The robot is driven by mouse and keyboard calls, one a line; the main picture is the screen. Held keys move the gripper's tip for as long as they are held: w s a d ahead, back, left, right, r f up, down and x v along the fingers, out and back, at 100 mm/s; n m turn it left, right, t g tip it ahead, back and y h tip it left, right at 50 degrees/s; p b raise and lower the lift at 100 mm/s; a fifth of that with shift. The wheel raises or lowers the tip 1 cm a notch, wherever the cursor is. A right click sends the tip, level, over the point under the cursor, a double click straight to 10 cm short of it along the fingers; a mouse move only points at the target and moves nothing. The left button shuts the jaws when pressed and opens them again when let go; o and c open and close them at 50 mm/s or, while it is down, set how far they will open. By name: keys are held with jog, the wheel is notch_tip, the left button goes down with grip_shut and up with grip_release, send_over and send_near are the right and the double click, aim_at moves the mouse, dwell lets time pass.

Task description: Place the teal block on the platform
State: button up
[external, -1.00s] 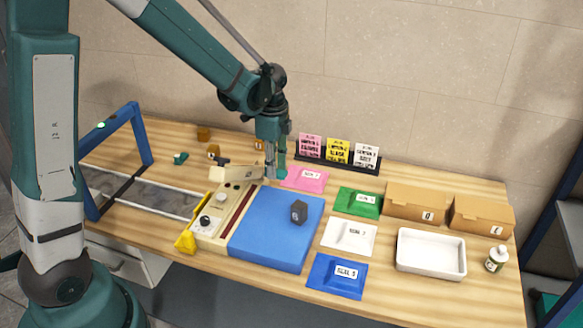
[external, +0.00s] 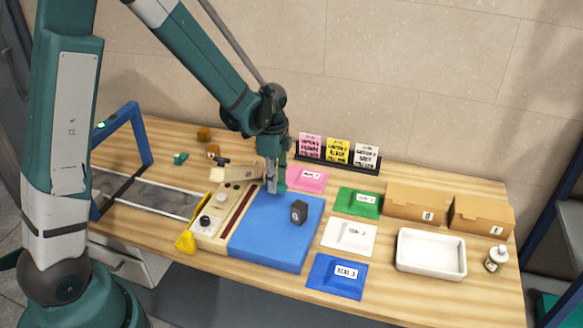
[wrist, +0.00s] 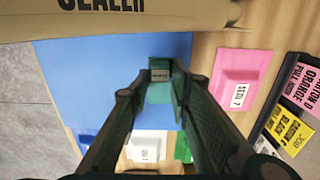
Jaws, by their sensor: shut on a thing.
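The teal block (wrist: 160,95) is between my fingertips in the wrist view, with a small grey labelled patch on its upper part. My gripper (external: 272,186) is shut on it. In the external view my fingers are low over the back left part of the blue platform (external: 268,240), and the block is mostly hidden there. The platform also shows under the gripper in the wrist view (wrist: 85,85). I cannot tell whether the block touches it. A dark grey labelled block (external: 299,211) stands on the platform's right side.
A sealer panel with knobs (external: 221,200) borders the platform's left side. Pink (external: 306,178), green (external: 357,202), white (external: 347,235) and blue (external: 336,276) packets lie to the right. A card rack (external: 337,160) stands behind. A small teal piece (external: 180,157) lies far left.

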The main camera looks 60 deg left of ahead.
aim_at(275, 199)
jog(key=shift+f, duration=0.1)
jog(key=shift+f, duration=2)
jog(key=shift+f, duration=0.15)
jog(key=o, duration=0.9)
jog(key=shift+o, duration=0.2)
jog(key=shift+r, duration=0.2)
jog(key=shift+r, duration=5.95)
